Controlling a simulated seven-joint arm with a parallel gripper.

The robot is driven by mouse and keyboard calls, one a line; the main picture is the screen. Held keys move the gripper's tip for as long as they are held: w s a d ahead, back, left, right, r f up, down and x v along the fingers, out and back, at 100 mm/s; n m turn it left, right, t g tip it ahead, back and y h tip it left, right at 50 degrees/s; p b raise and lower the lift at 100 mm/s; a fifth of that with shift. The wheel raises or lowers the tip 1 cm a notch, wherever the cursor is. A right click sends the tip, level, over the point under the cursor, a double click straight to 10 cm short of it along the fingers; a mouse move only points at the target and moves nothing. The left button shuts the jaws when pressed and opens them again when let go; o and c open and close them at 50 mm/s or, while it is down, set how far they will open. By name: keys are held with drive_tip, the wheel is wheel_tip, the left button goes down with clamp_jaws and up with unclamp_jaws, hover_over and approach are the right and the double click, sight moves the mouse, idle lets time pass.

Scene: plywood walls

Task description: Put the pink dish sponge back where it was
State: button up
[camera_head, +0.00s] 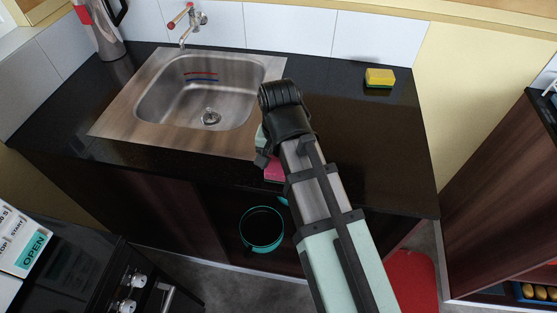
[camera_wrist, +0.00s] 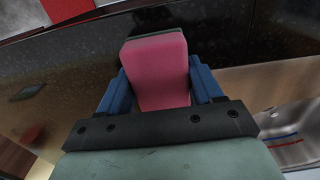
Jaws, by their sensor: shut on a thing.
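The pink dish sponge (camera_wrist: 157,73) is between the two blue fingers of my gripper (camera_wrist: 160,90) in the wrist view. The gripper is shut on it, with a finger on each side. In the head view a pink part of the sponge (camera_head: 274,172) shows beside my arm, in front of the counter's front edge. My arm hides the rest of the sponge and most of the gripper in that view.
A steel sink (camera_head: 205,97) with a red-handled tap (camera_head: 187,20) is set in the black counter (camera_head: 370,135). A yellow and green sponge (camera_head: 379,78) lies at the counter's back right. A teal-rimmed container (camera_head: 262,229) stands low in front of the cabinet.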

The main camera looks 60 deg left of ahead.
drive_tip(key=o, duration=1.3)
drive_tip(key=shift+f, duration=0.1)
wheel_tip(320, 180, up, 12)
drive_tip(key=shift+r, duration=0.2)
